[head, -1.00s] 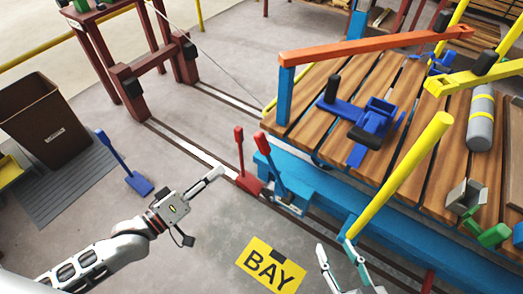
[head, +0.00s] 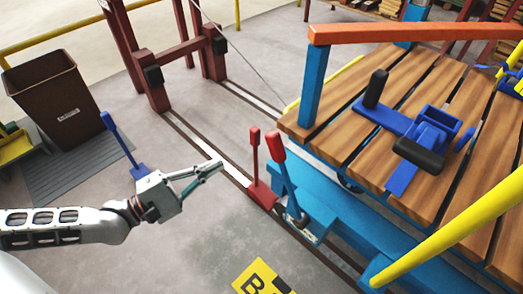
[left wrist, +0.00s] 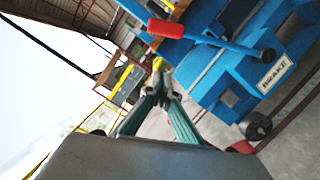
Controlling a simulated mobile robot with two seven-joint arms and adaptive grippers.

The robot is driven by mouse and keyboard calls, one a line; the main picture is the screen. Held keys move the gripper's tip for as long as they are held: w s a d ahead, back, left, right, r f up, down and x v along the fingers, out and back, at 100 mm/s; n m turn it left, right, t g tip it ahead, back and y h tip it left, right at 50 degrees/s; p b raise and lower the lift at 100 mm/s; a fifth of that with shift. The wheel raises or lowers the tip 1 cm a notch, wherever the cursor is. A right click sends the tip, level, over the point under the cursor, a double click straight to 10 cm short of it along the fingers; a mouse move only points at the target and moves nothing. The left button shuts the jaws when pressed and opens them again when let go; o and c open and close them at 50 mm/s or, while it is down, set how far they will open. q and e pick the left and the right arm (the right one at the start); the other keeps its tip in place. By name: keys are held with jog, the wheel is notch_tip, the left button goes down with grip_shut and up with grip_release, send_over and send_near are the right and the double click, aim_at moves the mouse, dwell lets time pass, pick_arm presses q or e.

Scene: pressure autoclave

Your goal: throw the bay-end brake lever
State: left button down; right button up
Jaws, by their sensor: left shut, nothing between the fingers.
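The brake lever (head: 285,182) has a red grip and a blue stem and leans upward at the near end of the blue cart. In the left wrist view, its red grip (left wrist: 166,28) and blue arm stretch across the top, with a BRAKE label (left wrist: 275,74) on the blue cart frame. My left gripper (head: 219,164) is shut and empty, to the left of the lever and apart from it. Its closed fingers also show in the left wrist view (left wrist: 160,72), below the red grip. My right gripper is not in view.
A separate all-red lever (head: 255,160) stands on the floor between my left gripper and the brake lever. A blue floor lever (head: 120,143) and brown bin (head: 55,100) are left. The wood-decked cart (head: 345,150) fills the right. A yellow BAY sign (head: 254,277) lies on open floor.

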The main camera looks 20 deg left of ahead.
pick_arm(q)
jog(key=w+d+r, duration=0.2)
jog(key=w+d, duration=0.5)
jog(key=d, duration=0.2)
jog(key=shift+r, duration=0.35)
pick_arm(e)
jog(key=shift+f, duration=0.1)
pick_arm(q)
jog(key=shift+a, duration=0.1)
